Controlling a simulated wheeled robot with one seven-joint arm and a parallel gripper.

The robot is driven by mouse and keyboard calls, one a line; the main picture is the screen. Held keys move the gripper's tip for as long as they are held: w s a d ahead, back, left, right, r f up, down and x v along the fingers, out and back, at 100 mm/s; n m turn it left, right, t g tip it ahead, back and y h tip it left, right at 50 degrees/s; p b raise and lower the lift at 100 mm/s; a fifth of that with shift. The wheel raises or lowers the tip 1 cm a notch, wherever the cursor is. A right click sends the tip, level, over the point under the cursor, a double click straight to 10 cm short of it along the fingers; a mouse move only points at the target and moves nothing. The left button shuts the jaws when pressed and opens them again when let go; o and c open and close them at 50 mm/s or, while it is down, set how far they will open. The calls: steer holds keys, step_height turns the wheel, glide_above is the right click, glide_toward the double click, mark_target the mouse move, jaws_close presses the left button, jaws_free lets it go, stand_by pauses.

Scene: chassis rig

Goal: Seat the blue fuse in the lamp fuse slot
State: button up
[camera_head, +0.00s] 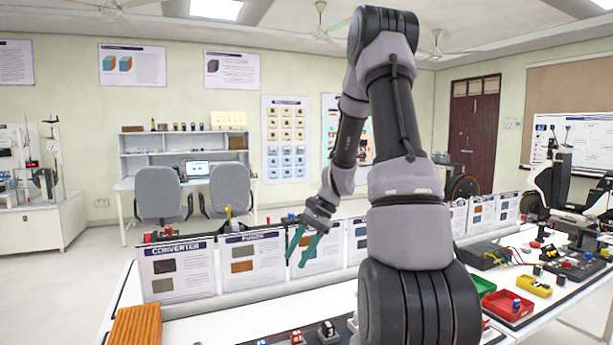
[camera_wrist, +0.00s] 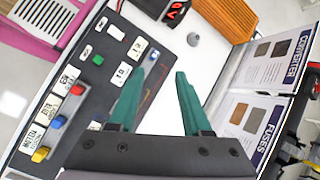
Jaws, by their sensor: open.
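My gripper (camera_wrist: 164,72) has two teal fingers spread apart with nothing between them. It points down at the bench over a dark panel (camera_wrist: 95,125) in the wrist view. White labels with small coloured pieces run down the panel's left side, including a yellow piece (camera_wrist: 40,155). The label print is too small to tell which slot is the lamp's.
An orange ribbed block (camera_head: 135,325) stands at the bench's left end. The CONVERTER card (camera_head: 178,270) and other upright cards line the bench. A red display (camera_wrist: 175,10) sits beyond the panel. A red tray (camera_head: 500,313) and a yellow tray (camera_head: 534,286) are at right.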

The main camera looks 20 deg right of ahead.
steer(key=s+a+r+n+t+h, duration=0.2)
steer(key=s+r, duration=0.6)
steer(key=r, duration=0.4)
steer(key=s+a+r+n+t+h, duration=0.2)
steer(key=s+r+n+t, duration=0.3)
steer(key=s+r, duration=0.4)
step_height(320, 180, up, 3)
steer(key=shift+s+a+r+n+t+h, duration=0.1)
steer(key=shift+s+a+n+t+h, duration=0.15)
steer(key=shift+a, duration=0.3)
